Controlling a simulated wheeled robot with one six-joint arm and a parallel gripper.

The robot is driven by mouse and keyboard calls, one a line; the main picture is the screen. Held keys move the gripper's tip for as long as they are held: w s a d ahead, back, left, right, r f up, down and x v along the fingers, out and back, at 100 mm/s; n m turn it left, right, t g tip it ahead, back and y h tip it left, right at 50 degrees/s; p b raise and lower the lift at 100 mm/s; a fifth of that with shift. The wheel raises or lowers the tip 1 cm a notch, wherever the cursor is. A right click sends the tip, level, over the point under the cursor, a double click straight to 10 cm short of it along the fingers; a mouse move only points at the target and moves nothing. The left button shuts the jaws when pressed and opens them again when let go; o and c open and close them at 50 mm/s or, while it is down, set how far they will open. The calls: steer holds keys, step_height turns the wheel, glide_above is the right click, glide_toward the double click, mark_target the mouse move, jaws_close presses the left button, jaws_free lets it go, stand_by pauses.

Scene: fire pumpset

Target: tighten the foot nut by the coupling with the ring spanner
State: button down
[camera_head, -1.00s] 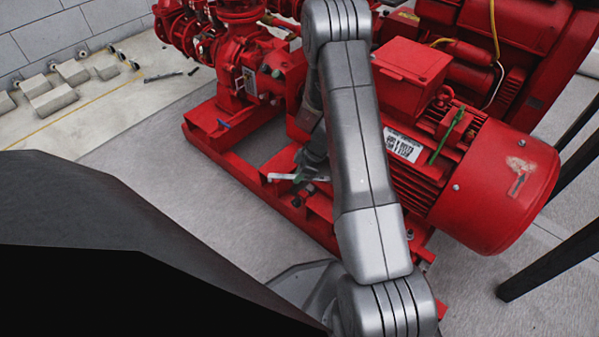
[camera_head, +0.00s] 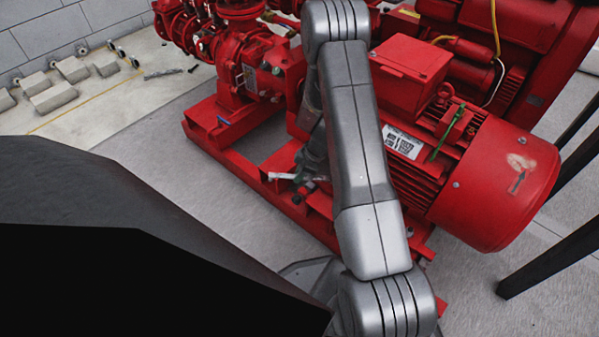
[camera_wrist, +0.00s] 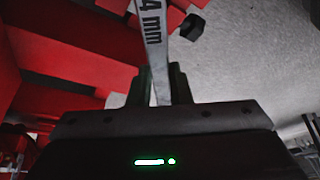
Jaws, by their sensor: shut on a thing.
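My gripper (camera_wrist: 160,88) is shut on the ring spanner (camera_wrist: 153,45), a pale steel bar marked "4 mm" in the wrist view, which runs up and out of the frame. In the head view the spanner (camera_head: 281,176) is a short light strip at the base frame, beside the motor. A dark nut or bolt head (camera_wrist: 191,27) shows right of the spanner in the wrist view; I cannot tell whether it is the foot nut. The spanner's ring end is out of the wrist view, so its seating on a nut cannot be seen. My arm hides much of the coupling area.
The red pump (camera_head: 235,75) is at upper left on the red base frame (camera_head: 225,165). Grey blocks (camera_head: 54,98) lie on the far floor.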

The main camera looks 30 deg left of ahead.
steer(key=shift+f, duration=0.7)
steer(key=shift+s+d+n, duration=0.15)
steer(key=shift+s+n, duration=0.15)
stand_by(0.5)
steer(key=shift+r, duration=0.1)
steer(key=shift+r+p, duration=0.75)
steer(key=shift+r, duration=1.75)
steer(key=shift+s, duration=0.15)
